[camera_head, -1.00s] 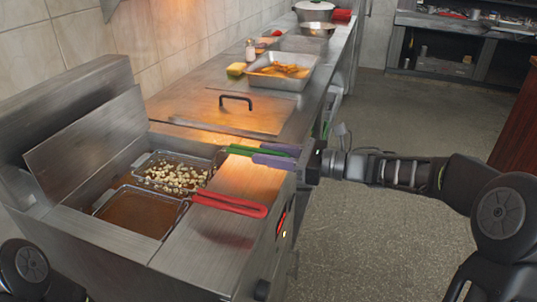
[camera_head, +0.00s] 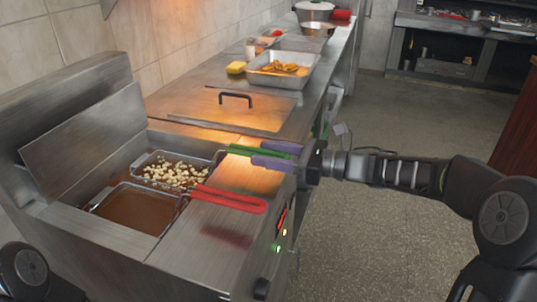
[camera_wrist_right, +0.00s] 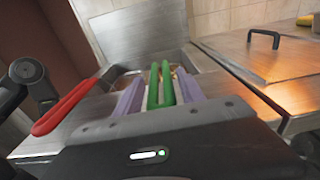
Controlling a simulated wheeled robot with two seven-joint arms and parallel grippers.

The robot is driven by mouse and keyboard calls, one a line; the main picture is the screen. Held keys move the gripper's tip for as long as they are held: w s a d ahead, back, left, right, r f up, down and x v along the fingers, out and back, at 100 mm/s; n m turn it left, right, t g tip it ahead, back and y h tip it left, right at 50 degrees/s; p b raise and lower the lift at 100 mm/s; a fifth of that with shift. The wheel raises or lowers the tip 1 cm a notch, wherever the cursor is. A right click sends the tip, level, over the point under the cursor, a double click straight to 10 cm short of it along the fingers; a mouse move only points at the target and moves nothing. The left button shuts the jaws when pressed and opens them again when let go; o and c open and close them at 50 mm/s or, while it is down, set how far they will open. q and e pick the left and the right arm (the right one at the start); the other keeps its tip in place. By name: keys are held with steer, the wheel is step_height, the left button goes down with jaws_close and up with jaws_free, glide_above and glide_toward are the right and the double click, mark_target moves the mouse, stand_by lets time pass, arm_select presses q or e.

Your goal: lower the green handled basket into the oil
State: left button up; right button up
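The green handled basket (camera_head: 150,158) sits in the far well of the fryer at the left of the head view, full of pale pieces (camera_head: 174,172). Its green handle (camera_head: 252,152) reaches right over the fryer's front ledge. My right gripper (camera_head: 268,155) has its purple fingers on both sides of this handle; the wrist view shows the green handle (camera_wrist_right: 161,88) between the fingers, and I read it as gripped. Brown oil (camera_head: 135,208) shows in the near well. How deep the green handled basket sits is hard to tell. My left gripper is not in view.
A second basket with a red handle (camera_head: 230,199) sits in the near well, close beside the green handle. A tilted metal panel (camera_head: 85,145) stands behind the wells. A lidded section (camera_head: 215,110) and a food tray (camera_head: 282,72) lie beyond. Open floor is at right.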

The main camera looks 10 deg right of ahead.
steer(key=shift+o, duration=1)
steer(key=shift+f, duration=0.15)
steer(key=shift+d, duration=0.1)
steer(key=v, duration=0.7)
steer(key=shift+s+d+b, duration=0.25)
steer(key=shift+d+b, duration=0.05)
steer(key=shift+b, duration=0.1)
